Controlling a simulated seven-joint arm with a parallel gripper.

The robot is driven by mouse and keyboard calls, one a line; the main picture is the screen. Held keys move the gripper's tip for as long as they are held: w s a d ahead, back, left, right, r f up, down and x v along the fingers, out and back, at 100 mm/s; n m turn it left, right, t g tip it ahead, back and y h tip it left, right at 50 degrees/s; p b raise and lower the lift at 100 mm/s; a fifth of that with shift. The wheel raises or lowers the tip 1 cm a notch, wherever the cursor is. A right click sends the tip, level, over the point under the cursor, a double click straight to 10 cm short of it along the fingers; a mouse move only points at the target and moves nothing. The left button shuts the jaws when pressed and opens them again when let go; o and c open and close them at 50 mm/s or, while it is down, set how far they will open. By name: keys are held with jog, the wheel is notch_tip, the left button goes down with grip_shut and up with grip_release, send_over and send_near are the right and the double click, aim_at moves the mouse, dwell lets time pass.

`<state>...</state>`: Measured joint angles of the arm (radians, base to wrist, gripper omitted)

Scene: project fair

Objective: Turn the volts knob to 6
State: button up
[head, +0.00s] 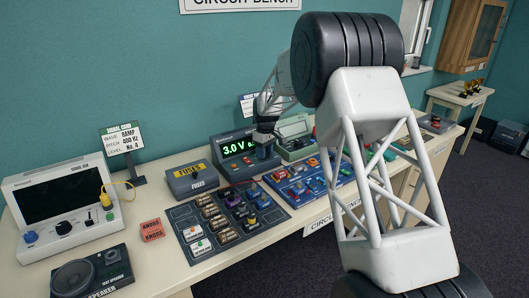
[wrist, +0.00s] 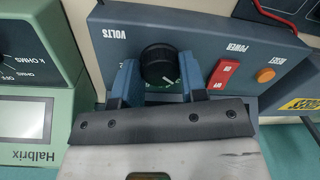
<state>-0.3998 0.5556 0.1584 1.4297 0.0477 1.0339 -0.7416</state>
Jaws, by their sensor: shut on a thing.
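The power supply (head: 232,165) is a dark blue-grey box on the bench, and its green display (head: 238,147) reads 3.0 V, with a further character partly covered. My gripper (head: 265,140) is at the right part of its front, and the knob is hidden there in the head view. In the wrist view, the black volts knob (wrist: 158,62) sits beside the VOLTS label (wrist: 115,33), with a pale pointer mark towards its lower right. My gripper (wrist: 158,75) has its blue fingers shut on the knob, one on each side. The dial scale is mostly covered.
Beside the knob are a red POWER switch (wrist: 224,75) and an orange RESET button (wrist: 265,75). A green Halbrix meter (wrist: 35,95) stands close by. In the head view, a fuses box (head: 192,181) and a component board (head: 228,217) lie near the supply.

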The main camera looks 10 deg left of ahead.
jog(key=m, duration=1.3)
jog(key=shift+t, duration=0.3)
jog(key=shift+m, duration=0.3)
jog(key=o, duration=0.9)
jog(key=shift+o, duration=0.2)
jog(key=shift+r, duration=0.1)
jog(key=shift+s+d+r, duration=0.1)
jog(key=shift+r, duration=1.85)
jog(key=shift+d+r, duration=0.1)
jog(key=shift+r, duration=1.8)
